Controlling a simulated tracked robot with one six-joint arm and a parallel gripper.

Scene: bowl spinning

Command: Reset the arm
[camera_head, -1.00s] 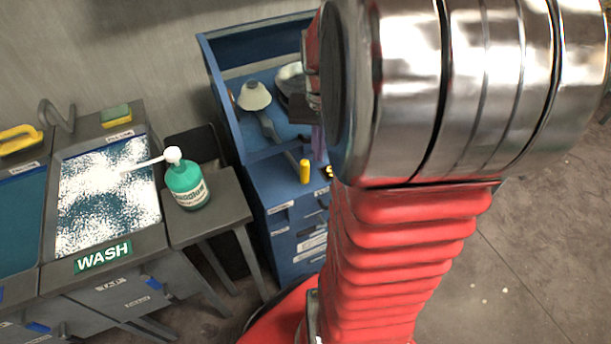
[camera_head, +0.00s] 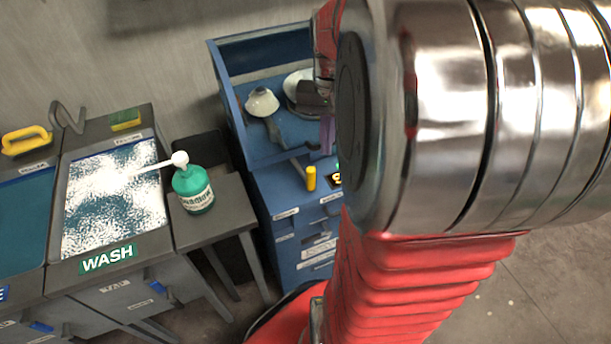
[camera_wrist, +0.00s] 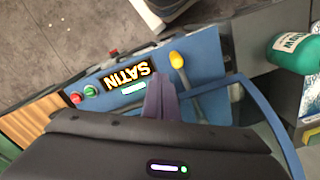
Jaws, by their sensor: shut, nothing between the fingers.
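My gripper shows in the wrist view (camera_wrist: 160,98), its purple fingers together with nothing held between them. They hang over the blue workstation (camera_wrist: 205,62), beside the SATIN label (camera_wrist: 128,77) and a yellow-tipped lever (camera_wrist: 177,61). In the head view, my gripper (camera_head: 327,132) is mostly hidden behind my large metal arm joint. Only a dark part and a bit of purple finger show, above the blue workstation's right side.
On the workstation are a white bowl (camera_head: 262,102) and a pale round piece (camera_head: 297,85), partly hidden. A yellow-tipped lever (camera_head: 311,178) stands at its front. Left are a green bottle (camera_head: 193,190) on a grey stand and the foamy WASH basin (camera_head: 115,195).

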